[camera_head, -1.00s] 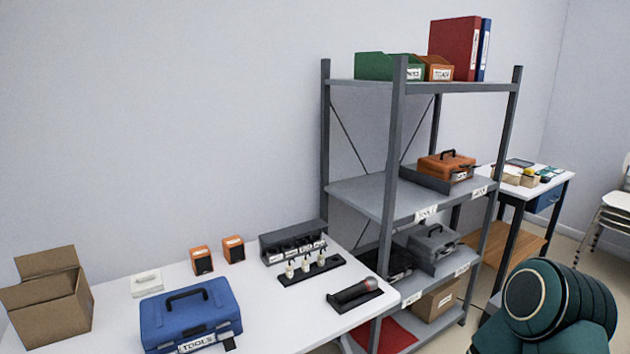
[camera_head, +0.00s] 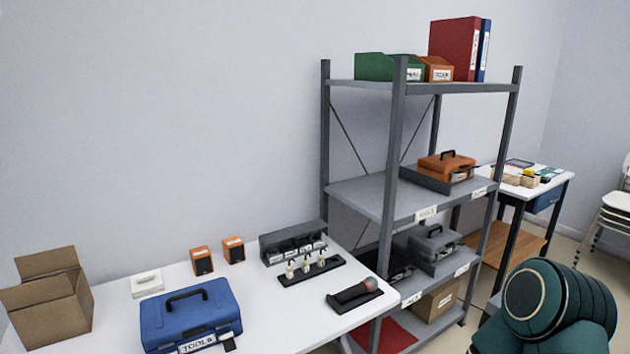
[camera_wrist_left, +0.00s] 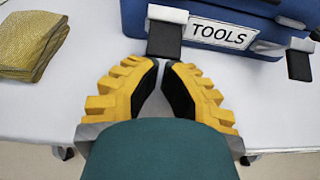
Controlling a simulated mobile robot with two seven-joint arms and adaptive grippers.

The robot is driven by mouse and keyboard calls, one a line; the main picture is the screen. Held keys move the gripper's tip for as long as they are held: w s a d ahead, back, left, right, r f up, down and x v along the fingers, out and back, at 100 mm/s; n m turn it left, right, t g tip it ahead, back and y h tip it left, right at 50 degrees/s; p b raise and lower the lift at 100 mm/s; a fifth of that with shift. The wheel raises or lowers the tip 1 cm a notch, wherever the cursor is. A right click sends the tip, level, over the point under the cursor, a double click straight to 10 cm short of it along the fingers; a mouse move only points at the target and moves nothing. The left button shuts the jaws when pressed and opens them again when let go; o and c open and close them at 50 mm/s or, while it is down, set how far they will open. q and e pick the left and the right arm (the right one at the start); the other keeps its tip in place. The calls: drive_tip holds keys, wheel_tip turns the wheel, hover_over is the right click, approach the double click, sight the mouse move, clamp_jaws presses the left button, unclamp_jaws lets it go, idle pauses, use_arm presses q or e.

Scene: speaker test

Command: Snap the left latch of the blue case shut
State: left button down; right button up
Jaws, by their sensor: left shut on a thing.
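The blue case (camera_head: 190,312) stands closed on the white table, black handle on its lid, with a white TOOLS label on its front. It also shows in the left wrist view (camera_wrist_left: 275,35). There its left latch (camera_wrist_left: 166,40) is a dark plate under a pale top piece, left of the label. My left gripper (camera_wrist_left: 164,64), with yellow-backed black fingers, is shut on the lower end of this latch; the fingertips partly hide the contact. The right latch (camera_wrist_left: 299,62) hangs right of the label. My left gripper is outside the head view. My right gripper is not in view.
An open cardboard box (camera_head: 48,300) stands left of the case. Behind are a white block (camera_head: 147,283) and two orange speakers (camera_head: 202,261). A black rack (camera_head: 312,270) and a dark holder with a microphone (camera_head: 355,294) lie right. Grey shelving (camera_head: 392,190) stands beyond the table's right end.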

use_arm(q)
drive_tip(key=f+p+v, duration=0.1)
drive_tip(key=v, duration=0.5)
drive_tip(key=shift+s+d+f, duration=0.25)
drive_tip(key=shift+s, duration=0.3)
drive_tip(key=s+d+f+m+g+h, duration=0.1)
drive_tip(key=d+f+m+h, duration=0.1)
drive_tip(key=d+m+h, duration=0.6)
drive_tip(key=s+d+f+m+g+h, duration=0.2)
drive_tip(key=d+m+h, duration=0.1)
drive_tip(key=d+m, duration=0.85)
drive_tip(key=s+m+g, duration=0.8)
drive_tip(key=s+m, duration=0.3)
drive_tip(key=m, duration=1)
drive_tip(key=shift+s+d+f+g, duration=0.2)
drive_tip(key=shift+s+d+g, duration=0.15)
drive_tip(key=shift+d, duration=0.15)
